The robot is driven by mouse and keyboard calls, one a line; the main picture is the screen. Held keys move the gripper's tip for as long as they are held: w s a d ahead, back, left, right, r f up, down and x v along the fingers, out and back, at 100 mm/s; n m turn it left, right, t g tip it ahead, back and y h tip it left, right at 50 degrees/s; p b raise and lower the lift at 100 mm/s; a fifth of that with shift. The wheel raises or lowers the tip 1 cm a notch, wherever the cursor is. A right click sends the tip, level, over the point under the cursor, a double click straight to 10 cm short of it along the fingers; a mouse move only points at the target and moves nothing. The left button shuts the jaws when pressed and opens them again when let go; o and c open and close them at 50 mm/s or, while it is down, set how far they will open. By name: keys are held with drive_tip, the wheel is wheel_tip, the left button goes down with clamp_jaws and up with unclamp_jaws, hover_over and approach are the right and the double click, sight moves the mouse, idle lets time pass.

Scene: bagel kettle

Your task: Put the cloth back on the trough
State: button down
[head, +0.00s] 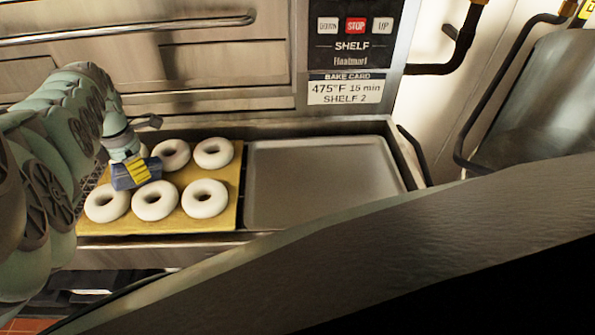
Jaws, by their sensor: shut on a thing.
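My gripper (128,160) is at the left, over the left part of a yellow board (232,215). It is shut on a small blue thing with yellow stripes (126,177), which may be the folded cloth; I cannot tell for sure. This thing is just above or against the white rings on the board, and the gap cannot be judged. It partly hides a ring behind it. My fingertips are too small and covered to see clearly. I cannot make out the trough for certain.
Several white bagel rings (204,199) lie on the board. An empty metal tray (320,180) is to its right. Behind stand a steel oven front (220,65) and a control panel (354,40) with a bake card (346,90). A metal vessel (540,105) is at far right.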

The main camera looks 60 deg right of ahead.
drive_tip(key=c, duration=0.8)
unclamp_jaws()
drive_tip(key=shift+f, duration=0.1)
drive_tip(key=shift+f, duration=0.15)
drive_tip(key=shift+r, duration=1.05)
drive_tip(key=shift+s+d+r+b, duration=0.1)
drive_tip(key=shift+d+r+b, duration=0.05)
drive_tip(key=shift+r+b, duration=0.35)
drive_tip(key=shift+s+d+r+b, duration=0.1)
drive_tip(key=shift+r+b, duration=0.15)
drive_tip(key=shift+r, duration=0.3)
wheel_tip(320, 180, up, 12)
drive_tip(key=p, duration=0.4)
drive_tip(key=shift+f, duration=0.15)
